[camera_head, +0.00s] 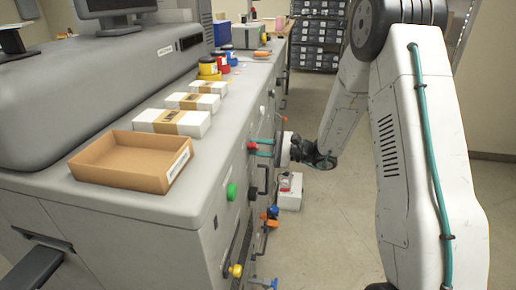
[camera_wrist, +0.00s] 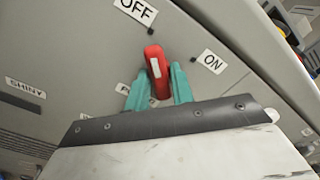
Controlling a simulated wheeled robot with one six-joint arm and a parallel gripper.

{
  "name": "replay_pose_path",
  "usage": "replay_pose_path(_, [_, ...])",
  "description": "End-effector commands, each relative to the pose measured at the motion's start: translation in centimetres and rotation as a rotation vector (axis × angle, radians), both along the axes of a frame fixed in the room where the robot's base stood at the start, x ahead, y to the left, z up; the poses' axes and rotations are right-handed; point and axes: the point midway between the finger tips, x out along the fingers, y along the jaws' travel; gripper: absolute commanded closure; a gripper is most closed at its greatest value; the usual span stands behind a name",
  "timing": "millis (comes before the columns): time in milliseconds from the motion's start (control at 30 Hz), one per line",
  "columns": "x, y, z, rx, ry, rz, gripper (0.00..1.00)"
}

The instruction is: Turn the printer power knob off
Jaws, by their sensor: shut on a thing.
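The red power knob (camera_wrist: 157,68) is on the grey printer panel, between my two teal fingertips (camera_wrist: 158,85). My gripper is shut on it. A white mark shows on the knob, and its upper end points up, closer to the dot under the OFF label (camera_wrist: 136,11) than to the dot by the ON label (camera_wrist: 212,62). In the head view the red knob (camera_head: 251,145) sits on the side of the grey printer (camera_head: 60,105), with my gripper (camera_head: 264,147) reaching it from the right. The lower part of the knob is partly hidden by the fingers.
A green button (camera_head: 231,191), a yellow knob (camera_head: 235,270) and black handles stand out from the same side panel. A cardboard tray (camera_head: 120,176) and white boxes (camera_head: 172,121) sit on top. A white box (camera_head: 290,192) stands below my gripper.

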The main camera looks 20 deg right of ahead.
Motion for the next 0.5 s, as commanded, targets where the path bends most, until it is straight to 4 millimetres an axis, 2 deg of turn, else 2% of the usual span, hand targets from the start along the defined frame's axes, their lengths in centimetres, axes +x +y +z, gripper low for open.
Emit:
replay_pose_path(300, [0.06,-0.13,-0.02,-0.001,-0.001,-0.004,0.99])
replay_pose_path(333, [0.06,-0.13,-0.02,-0.001,0.0,-0.004,0.68])
replay_pose_path(367, [0.06,-0.12,-0.01,-0.001,0.0,-0.004,0.6])
replay_pose_path(400, [0.06,-0.09,-0.01,-0.001,0.0,-0.004,0.56])
replay_pose_path(500, [0.04,-0.01,-0.01,0.0,0.0,-0.001,0.56])
